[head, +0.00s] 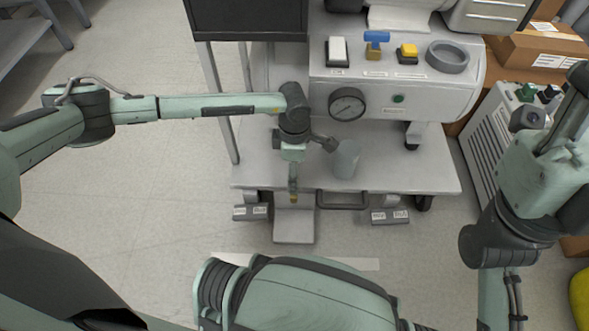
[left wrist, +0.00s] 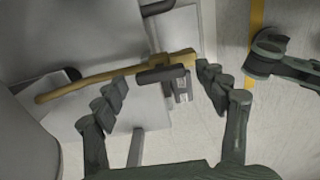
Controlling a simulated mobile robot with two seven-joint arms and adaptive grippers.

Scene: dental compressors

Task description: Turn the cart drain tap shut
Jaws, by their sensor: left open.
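The brass drain tap (left wrist: 90,85) shows in the left wrist view as a long bar with a thicker end at the right. A dark grey crosspiece (left wrist: 160,74) sits close to that thicker end. My left gripper (left wrist: 164,78) is open, with its two dark fingers on either side of the tap's right part. I cannot tell whether a finger touches the brass. In the head view my left arm reaches the front of the cart (head: 250,175), and its wrist hides part of that area.
The cart carries a pressure gauge (head: 347,104), a green button (head: 398,99), a blue-handled valve (head: 376,40) and a yellow switch (head: 407,51). A light grey cylinder (head: 345,159) stands just right of my left wrist. A vented unit (head: 500,125) stands at right.

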